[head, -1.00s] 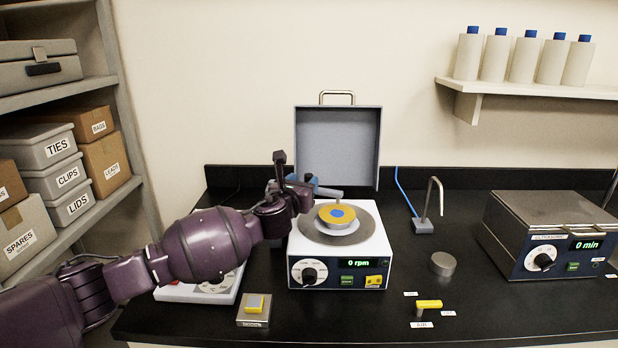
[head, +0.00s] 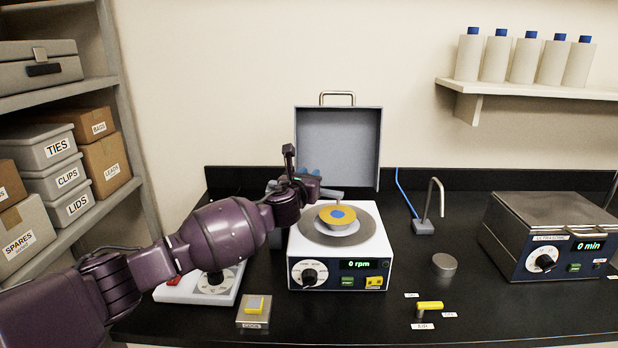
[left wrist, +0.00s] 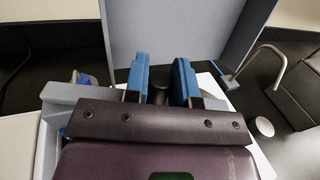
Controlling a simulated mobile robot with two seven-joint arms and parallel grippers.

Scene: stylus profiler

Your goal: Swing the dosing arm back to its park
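The dosing arm (head: 333,193) is a thin grey bar at the back of the white spin coater (head: 335,250). Its free end reaches near the yellow disc with a blue centre (head: 337,216); its base is hidden behind my gripper. My left gripper (head: 310,177) is at the bar's left, in front of the open grey lid. In the left wrist view its blue fingers (left wrist: 161,82) stand apart with a dark rounded piece (left wrist: 159,96) between them. I cannot tell whether they touch it. My right gripper is out of view.
The lid (head: 337,150) stands upright behind the coater. A bent metal tap (head: 430,205) and a grey puck (head: 444,264) stand to its right, then an ultrasonic box (head: 550,235). A hotplate-like white unit (head: 200,288) is at left.

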